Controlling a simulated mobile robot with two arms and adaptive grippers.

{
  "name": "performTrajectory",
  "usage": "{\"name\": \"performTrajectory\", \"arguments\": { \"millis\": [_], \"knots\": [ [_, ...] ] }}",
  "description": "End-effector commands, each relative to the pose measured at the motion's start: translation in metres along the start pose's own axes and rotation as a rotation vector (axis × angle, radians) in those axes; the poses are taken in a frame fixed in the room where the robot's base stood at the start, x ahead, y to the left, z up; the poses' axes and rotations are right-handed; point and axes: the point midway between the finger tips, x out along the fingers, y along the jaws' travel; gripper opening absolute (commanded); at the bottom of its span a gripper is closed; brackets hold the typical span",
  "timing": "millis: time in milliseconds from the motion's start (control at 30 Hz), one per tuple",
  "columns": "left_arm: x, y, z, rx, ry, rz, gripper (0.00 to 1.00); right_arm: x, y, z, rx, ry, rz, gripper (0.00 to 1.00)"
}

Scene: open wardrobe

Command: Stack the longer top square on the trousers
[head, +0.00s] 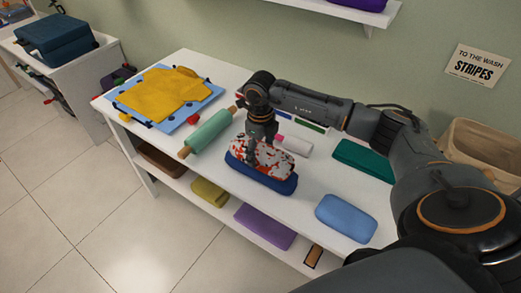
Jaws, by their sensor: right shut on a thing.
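A folded white top with a red pattern (275,160) lies over a folded dark blue garment (262,182) near the middle of the table. The blue one shows along the front and at both ends, and looks like folded trousers. I cannot tell whether the top rests fully on it. My right gripper (252,158) points down and is shut on the left part of the patterned top. It hides part of that top. My left gripper is out of view.
The white table (225,185) also holds a yellow garment (165,93) on a blue board, a green roller (210,132), a light blue folded piece (346,217) and a green one (362,159). Bare tabletop lies left of the stack.

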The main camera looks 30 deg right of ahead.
Motion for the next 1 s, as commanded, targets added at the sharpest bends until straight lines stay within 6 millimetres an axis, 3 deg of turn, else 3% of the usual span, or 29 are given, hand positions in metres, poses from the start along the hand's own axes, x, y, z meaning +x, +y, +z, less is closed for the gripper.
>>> {"name": "performTrajectory", "arguments": {
  "millis": [400,433,533,567,1000],
  "knots": [
    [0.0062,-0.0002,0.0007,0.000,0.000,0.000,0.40,0.0066,-0.0002,0.0002,0.000,-0.001,0.000,0.58],
    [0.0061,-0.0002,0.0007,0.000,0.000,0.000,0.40,0.0064,-0.0002,0.0002,0.000,-0.001,0.000,0.78],
    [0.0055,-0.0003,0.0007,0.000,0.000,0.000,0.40,0.0059,-0.0003,0.0002,0.000,-0.001,0.000,0.98],
    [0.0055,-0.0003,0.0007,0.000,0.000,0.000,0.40,0.0059,-0.0003,0.0002,0.000,-0.001,0.000,1.00],
    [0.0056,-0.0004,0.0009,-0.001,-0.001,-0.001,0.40,0.0065,-0.0001,-0.0002,0.000,0.000,0.000,0.98]
  ]
}}
